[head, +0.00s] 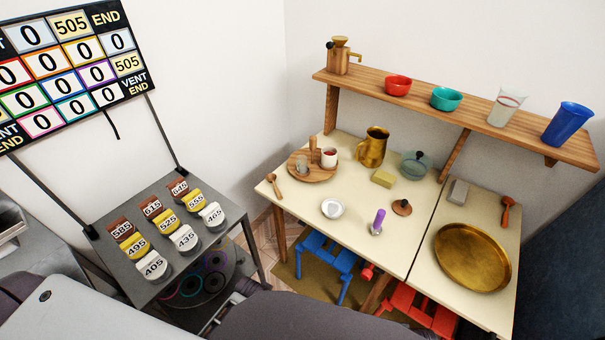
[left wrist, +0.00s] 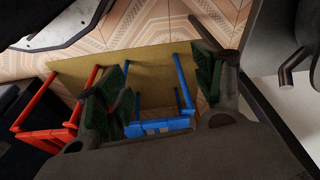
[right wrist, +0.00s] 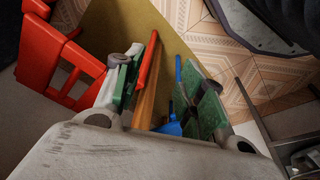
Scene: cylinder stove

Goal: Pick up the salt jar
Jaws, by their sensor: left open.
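No item in the head view is clearly marked as the salt jar. Small candidates on the cream table (head: 315,235) are a white cup with red inside (head: 329,158) on a round wooden board (head: 300,170), and a small purple-topped item (head: 379,222) near the front. My left gripper (left wrist: 160,92) shows in the left wrist view with its fingers apart and nothing between them. My right gripper (right wrist: 167,90) shows in the right wrist view, also with fingers apart and empty. Both point toward the floor and small chairs. Neither gripper shows in the head view.
A brass jug (head: 373,147), a lidded glass pot (head: 415,165), a white bowl (head: 333,208) and a large brass tray (head: 472,258) stand on the table. A wooden shelf (head: 455,118) hangs above. Blue (head: 325,262) and red (head: 420,308) chairs are below. A numbered-block stand (head: 165,285) is left.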

